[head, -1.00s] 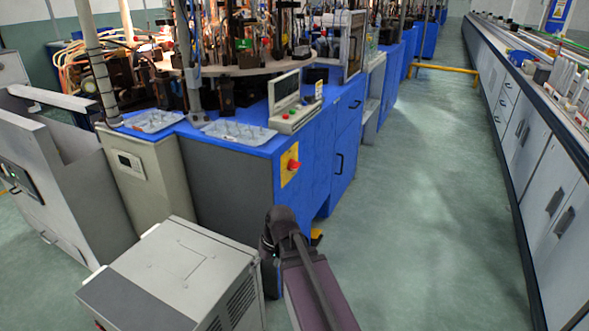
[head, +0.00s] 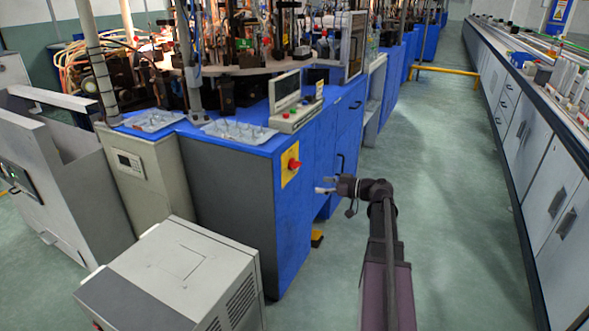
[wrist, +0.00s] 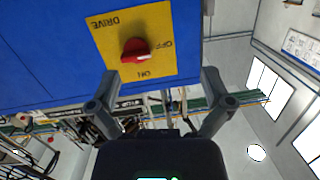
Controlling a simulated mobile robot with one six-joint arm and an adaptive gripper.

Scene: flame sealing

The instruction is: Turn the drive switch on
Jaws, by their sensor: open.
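The drive switch is a red rotary knob (head: 294,164) on a yellow plate (head: 289,175) on the end of the blue cabinet. In the wrist view the knob (wrist: 135,50) sits on the yellow plate (wrist: 158,24) marked DRIVE, OFF and ON, and the picture is upside down. The knob's grip lies sideways, with one end toward the OFF mark. My gripper (head: 322,185) is open and empty to the right of the plate, apart from the knob. In the wrist view its two fingers (wrist: 158,86) stand wide apart, with the knob above and between them.
The blue cabinet (head: 240,200) carries a control box (head: 296,116) and metal trays (head: 240,131). A grey box unit (head: 175,270) stands in front at the left. A long bench (head: 540,190) runs along the right. The green floor (head: 440,200) between is clear.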

